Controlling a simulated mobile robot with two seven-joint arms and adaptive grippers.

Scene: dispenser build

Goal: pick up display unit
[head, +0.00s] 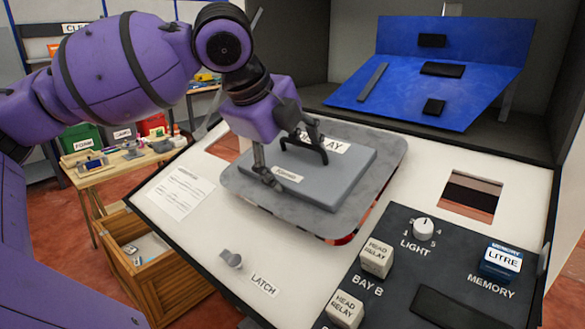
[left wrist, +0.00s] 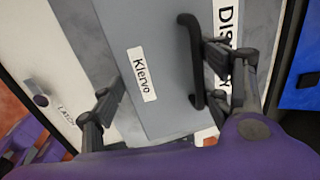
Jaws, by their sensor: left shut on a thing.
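The display unit (head: 335,180) is a grey slab on a wider grey plate with rounded corners, over the white sloped panel. It carries a black handle, a Klervo label and a DISPLAY label partly hidden by my gripper. My left gripper (head: 290,163) is shut on the unit, its fingers well apart, one near the Klervo label and one by the handle. The left wrist view shows the slab (left wrist: 155,100) between the fingers of the left gripper (left wrist: 160,85), with the black handle (left wrist: 190,60) beside one finger. The exact contact points are hard to tell. My right gripper is not in view.
The white panel (head: 170,215) has a latch knob (head: 231,259) and a square opening (head: 470,196). A dark control panel with relay blocks (head: 376,258) lies at front right. A blue board (head: 400,85) stands behind. A wooden crate (head: 165,285) and table are at left.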

